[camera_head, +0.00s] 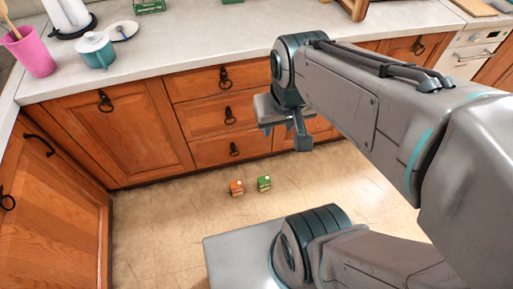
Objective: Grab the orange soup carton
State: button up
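A small orange carton (236,188) stands on the beige floor in front of the wooden drawers. My gripper (285,137) is in the air, above and to the right of the carton in the picture, in front of the drawers. Its two fingers are apart with nothing seen between them. It does not touch the carton.
A small green carton (264,183) stands just right of the orange one, with a narrow gap. Wooden cabinets (130,135) line the back and left. The counter (190,45) holds a pink utensil cup (32,52) and a teal pot (96,52). Floor left of the cartons is clear.

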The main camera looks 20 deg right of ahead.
aim_at(236, 186)
jog(key=z, duration=3.05)
jog(key=k, duration=0.95)
jog(key=u, duration=1.9)
